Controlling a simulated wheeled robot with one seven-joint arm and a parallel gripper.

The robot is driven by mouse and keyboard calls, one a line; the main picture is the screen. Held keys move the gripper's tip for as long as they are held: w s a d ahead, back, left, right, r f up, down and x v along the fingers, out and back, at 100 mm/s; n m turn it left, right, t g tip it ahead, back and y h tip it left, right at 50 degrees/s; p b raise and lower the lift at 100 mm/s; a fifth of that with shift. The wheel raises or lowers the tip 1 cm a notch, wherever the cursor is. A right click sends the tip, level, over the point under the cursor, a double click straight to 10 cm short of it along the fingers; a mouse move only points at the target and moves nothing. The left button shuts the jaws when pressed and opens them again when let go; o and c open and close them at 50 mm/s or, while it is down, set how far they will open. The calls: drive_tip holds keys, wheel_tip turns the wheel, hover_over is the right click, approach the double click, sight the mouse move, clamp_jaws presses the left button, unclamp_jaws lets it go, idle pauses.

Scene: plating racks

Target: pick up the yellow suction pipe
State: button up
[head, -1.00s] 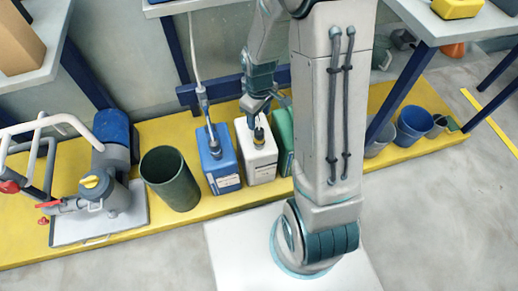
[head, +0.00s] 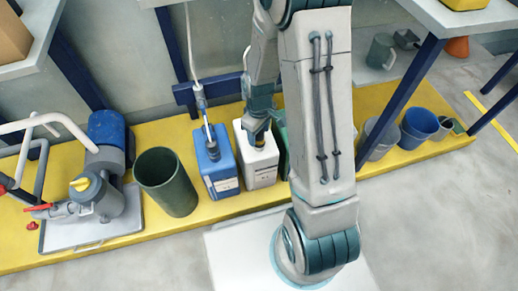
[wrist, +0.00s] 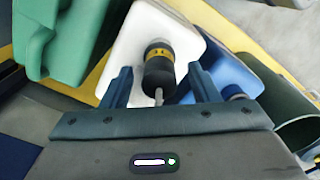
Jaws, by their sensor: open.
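The yellow suction pipe (wrist: 159,68) shows in the wrist view as a dark fitting with a yellow band and a thin grey rod. It stands in the top of the white canister (wrist: 138,30), which also shows in the head view (head: 261,168). My gripper (wrist: 158,78) is open, with one finger on each side of the pipe and a gap to both. In the head view my gripper (head: 256,132) is right over the white canister and hides most of the pipe.
A blue canister (head: 219,178) with a grey pipe and hose stands close at left, then a dark green bin (head: 167,185) and a pump (head: 100,200). A green canister (wrist: 65,40) is on the other side. All stand on a yellow platform (head: 235,205).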

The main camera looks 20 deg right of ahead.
clamp_jaws()
drive_tip(key=shift+r, duration=0.15)
wheel_tip(320, 180, up, 28)
drive_tip(key=p, duration=1.1)
drive_tip(key=shift+p, duration=0.3)
drive_tip(key=shift+f, duration=0.2)
